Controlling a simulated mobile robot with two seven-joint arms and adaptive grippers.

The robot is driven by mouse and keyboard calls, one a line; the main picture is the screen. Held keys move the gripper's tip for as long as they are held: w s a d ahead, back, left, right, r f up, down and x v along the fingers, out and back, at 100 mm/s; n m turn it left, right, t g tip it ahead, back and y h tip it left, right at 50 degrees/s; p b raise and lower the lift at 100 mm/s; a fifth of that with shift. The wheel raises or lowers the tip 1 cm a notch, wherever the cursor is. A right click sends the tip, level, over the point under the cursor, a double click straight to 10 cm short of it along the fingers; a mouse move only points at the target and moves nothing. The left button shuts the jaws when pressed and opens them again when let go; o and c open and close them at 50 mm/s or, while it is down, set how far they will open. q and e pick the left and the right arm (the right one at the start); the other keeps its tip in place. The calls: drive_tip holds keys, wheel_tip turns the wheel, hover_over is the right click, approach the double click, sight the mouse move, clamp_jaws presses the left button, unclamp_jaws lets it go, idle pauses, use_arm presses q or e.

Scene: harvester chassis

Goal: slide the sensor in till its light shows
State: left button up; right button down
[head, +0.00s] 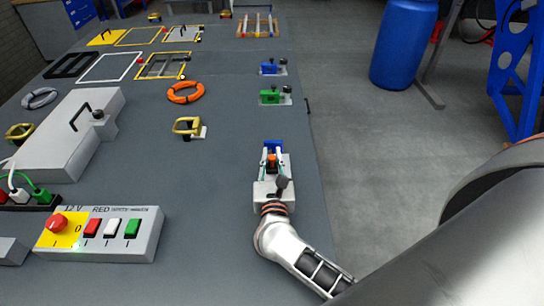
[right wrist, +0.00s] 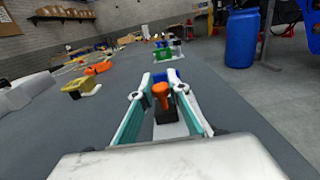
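My right gripper (head: 271,156) reaches forward low over the grey table, and its two teal-lined fingers (right wrist: 164,86) extend forward in the right wrist view. Between them stands an orange-topped piece (head: 271,160) with a dark lower part; it also shows in the right wrist view (right wrist: 160,92). I take it to be the sensor. Gaps show between it and both fingers, so the gripper looks open around it. A blue block (head: 272,146) sits just beyond it, partly hidden by the fingertips. I cannot see whether the two touch, and no lit light shows on them. My left gripper is out of view.
Green (head: 270,97) and blue (head: 269,69) blocks with dark knobs stand farther along the table's right edge. A yellow clamp-like piece (head: 186,125), an orange ring (head: 185,92) and a switch box (head: 100,233) lie left. The table between is clear. A blue barrel (head: 404,45) stands on the floor.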

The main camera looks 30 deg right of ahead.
drive_tip(key=shift+w, duration=0.1)
drive_tip(key=c, duration=1.9)
unclamp_jaws()
drive_tip(key=v, duration=1.2)
